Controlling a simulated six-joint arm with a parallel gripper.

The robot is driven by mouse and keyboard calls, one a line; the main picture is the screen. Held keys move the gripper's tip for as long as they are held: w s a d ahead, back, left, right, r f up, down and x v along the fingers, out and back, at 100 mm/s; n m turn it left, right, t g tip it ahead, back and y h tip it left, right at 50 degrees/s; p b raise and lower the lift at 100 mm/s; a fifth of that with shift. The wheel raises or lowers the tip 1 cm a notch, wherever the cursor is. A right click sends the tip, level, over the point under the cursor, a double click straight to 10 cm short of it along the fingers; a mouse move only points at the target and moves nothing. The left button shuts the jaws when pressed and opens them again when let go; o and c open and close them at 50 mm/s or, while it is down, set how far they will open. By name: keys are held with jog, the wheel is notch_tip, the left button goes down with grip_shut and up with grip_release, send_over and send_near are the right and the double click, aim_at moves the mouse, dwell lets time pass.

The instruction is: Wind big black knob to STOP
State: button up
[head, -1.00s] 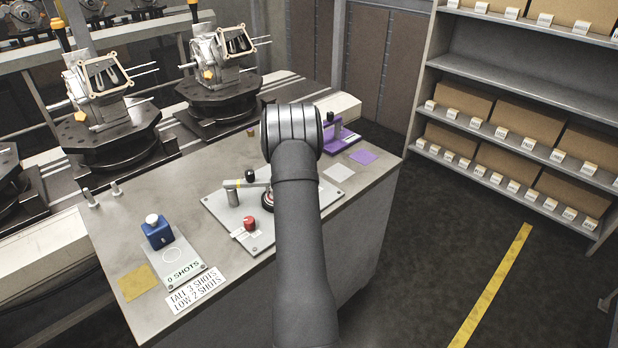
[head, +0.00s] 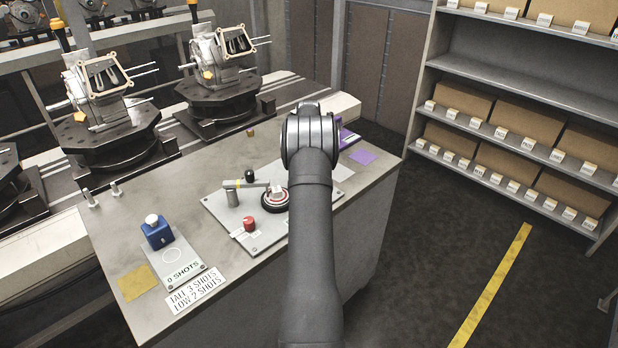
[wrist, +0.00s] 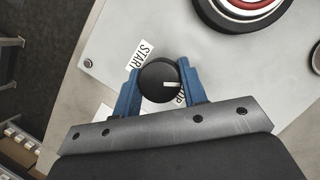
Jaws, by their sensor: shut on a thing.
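In the wrist view, a round black knob (wrist: 154,76) stands on the pale grey plate (wrist: 118,40). My gripper (wrist: 159,68) has its blue fingers on either side of the knob and is shut on it. The knob's white pointer line points right. In the head view, my arm hides this knob and my gripper.
On the plate (head: 222,208) in the head view are a ringed round dial (head: 275,201), a grey post with a side bar (head: 233,197), a red knob (head: 249,224) and a smaller black knob (head: 249,175). A blue dispenser (head: 157,233) stands at left.

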jog(key=m+y, duration=0.1)
jog(key=m, duration=0.3)
jog(key=shift+m+y, duration=0.3)
jog(key=shift+y, duration=0.1)
jog(key=shift+m+t+y, duration=0.6)
jog(key=shift+m, duration=1.3)
jog(key=o, duration=1)
jog(key=shift+c, duration=0.2)
jog(key=v, duration=1.2)
jog(key=shift+d, duration=0.1)
jog(key=x, duration=1.2)
